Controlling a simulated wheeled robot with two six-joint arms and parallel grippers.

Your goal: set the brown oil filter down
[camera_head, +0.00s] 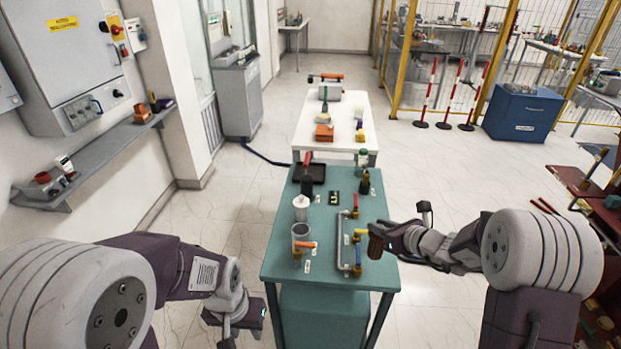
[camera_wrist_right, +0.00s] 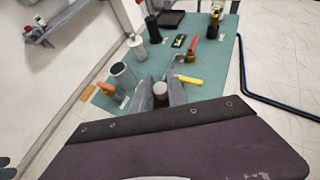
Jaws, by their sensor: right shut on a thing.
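The brown oil filter (camera_head: 376,241) is a dark brown cylinder at the right edge of the green table (camera_head: 285,255) in the head view. My right gripper (camera_head: 384,235) is shut on it. In the right wrist view the filter's end (camera_wrist_right: 160,89) shows between the two grey fingers (camera_wrist_right: 160,96), with the table behind it. I cannot tell whether the filter touches the table or hangs above it. My left gripper (camera_head: 238,318) is low, left of the table, with nothing visible in it; its fingers are too unclear to tell open from shut.
On the table stand a white bottle (camera_head: 301,209), a grey cylinder (camera_head: 300,233), a bent pipe (camera_head: 341,244), a black tray (camera_head: 316,173) and several valves, one with a yellow handle (camera_wrist_right: 188,79). A white table (camera_head: 345,120) stands behind. Some bare green surface shows at the table's front.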

